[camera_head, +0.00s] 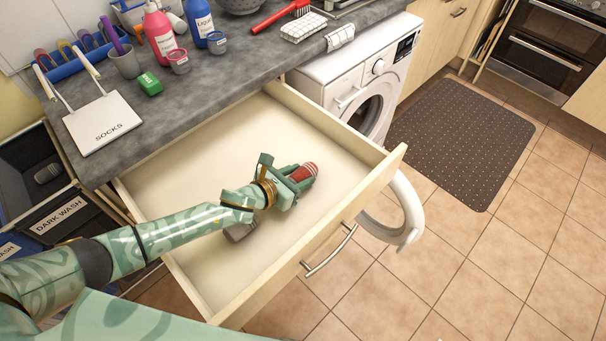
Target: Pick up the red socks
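A rolled pair of red socks (304,171) lies in the open wooden drawer (190,170). My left gripper (291,180) reaches over the drawer and its fingers are at the red socks, one on either side of the near end. The gripper partly hides the socks, and I cannot tell whether the fingers press on them. A grey rolled pair of socks (240,232) lies in the drawer below my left forearm, partly hidden. My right gripper does not show.
A DARK WASH bin (62,215) is at left. The washing machine (350,75) has its round door (408,215) open beside the drawer.

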